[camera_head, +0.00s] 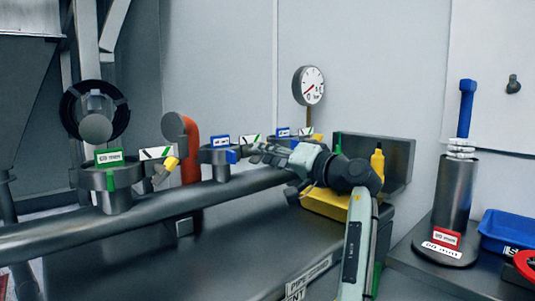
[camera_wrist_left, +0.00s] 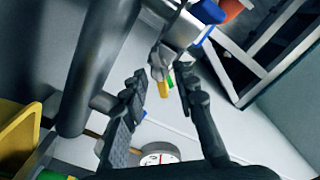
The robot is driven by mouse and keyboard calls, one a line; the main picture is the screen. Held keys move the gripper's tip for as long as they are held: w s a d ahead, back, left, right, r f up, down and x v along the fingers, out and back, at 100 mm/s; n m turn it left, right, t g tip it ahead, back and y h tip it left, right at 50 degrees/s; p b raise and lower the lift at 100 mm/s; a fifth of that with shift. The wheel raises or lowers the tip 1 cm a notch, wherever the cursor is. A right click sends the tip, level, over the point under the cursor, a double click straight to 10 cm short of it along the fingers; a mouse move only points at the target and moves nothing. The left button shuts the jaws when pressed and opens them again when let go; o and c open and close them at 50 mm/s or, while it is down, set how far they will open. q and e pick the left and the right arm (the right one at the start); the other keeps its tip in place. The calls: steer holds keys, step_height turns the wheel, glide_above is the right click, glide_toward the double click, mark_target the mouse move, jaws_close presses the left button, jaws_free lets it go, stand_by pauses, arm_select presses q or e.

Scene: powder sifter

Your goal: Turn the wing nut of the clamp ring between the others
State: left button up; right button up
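The middle clamp ring (camera_head: 217,170) is a grey collar on the thick horizontal pipe, with a blue-framed label on top. Its blue wing nut (camera_head: 232,157) sticks out on the right side. A clamp ring with a green wing nut (camera_head: 111,181) is at left; another blue label (camera_head: 283,132) stands farther right, its ring largely hidden by my gripper. My left gripper (camera_head: 254,150) reaches in just right of the blue wing nut. In the wrist view its fingers (camera_wrist_left: 155,82) are apart, with nothing visibly held. A blue part (camera_wrist_left: 208,11) shows beyond them at the top. My right gripper is not visible.
A yellow tray (camera_head: 325,205) lies below my left wrist. A metal cylinder (camera_head: 456,195) and blue bin (camera_head: 505,230) are at right.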

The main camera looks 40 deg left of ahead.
arm_select(q)
steer(key=shift+a, duration=0.15)
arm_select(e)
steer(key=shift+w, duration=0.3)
arm_select(q)
steer(key=c, duration=0.6)
jaws_close()
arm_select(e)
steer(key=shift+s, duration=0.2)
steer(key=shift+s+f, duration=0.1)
